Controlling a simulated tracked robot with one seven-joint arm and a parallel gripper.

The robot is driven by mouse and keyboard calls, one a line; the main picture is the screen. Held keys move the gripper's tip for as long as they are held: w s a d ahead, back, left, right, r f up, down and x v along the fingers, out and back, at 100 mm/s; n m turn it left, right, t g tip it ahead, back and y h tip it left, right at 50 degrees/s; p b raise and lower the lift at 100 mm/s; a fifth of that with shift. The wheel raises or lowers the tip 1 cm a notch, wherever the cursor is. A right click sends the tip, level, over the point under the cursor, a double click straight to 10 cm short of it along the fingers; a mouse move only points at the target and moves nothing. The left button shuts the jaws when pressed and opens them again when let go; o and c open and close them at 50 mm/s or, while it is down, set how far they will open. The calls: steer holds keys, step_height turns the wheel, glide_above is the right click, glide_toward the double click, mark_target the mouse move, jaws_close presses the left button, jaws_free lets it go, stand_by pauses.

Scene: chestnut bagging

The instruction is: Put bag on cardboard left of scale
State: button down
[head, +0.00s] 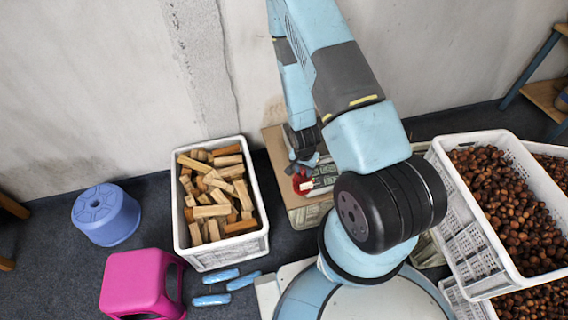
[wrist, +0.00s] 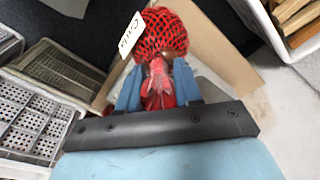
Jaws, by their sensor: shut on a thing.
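My gripper (wrist: 157,90) has blue fingers shut on the gathered red neck of the bag (wrist: 162,32). The bag is a red net with dark contents and a white tag. In the head view the bag (head: 301,182) is small and partly hidden by my arm. The tan cardboard (wrist: 216,52) lies beneath and beside the bag in the wrist view; it also shows in the head view (head: 274,142). I cannot tell whether the bag touches it. A grey ribbed platform (wrist: 62,72), probably the scale, lies left of the cardboard in the wrist view.
A white crate of wood blocks (head: 222,258) stands left of the cardboard in the head view. White crates of chestnuts (head: 470,240) stand at right. A blue stool (head: 106,214), a pink stool (head: 140,282) and blue objects (head: 212,299) are on the floor. A wall is behind.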

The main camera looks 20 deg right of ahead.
steer(key=w+a+f, duration=0.2)
steer(key=w+f, duration=1.1)
steer(key=shift+w, duration=0.25)
steer(key=c, duration=0.8)
jaws_free()
steer(key=shift+o, duration=0.2)
steer(key=shift+r, duration=0.1)
step_height(320, 180, up, 12)
steer(key=s, duration=0.1)
steer(key=shift+a, duration=0.45)
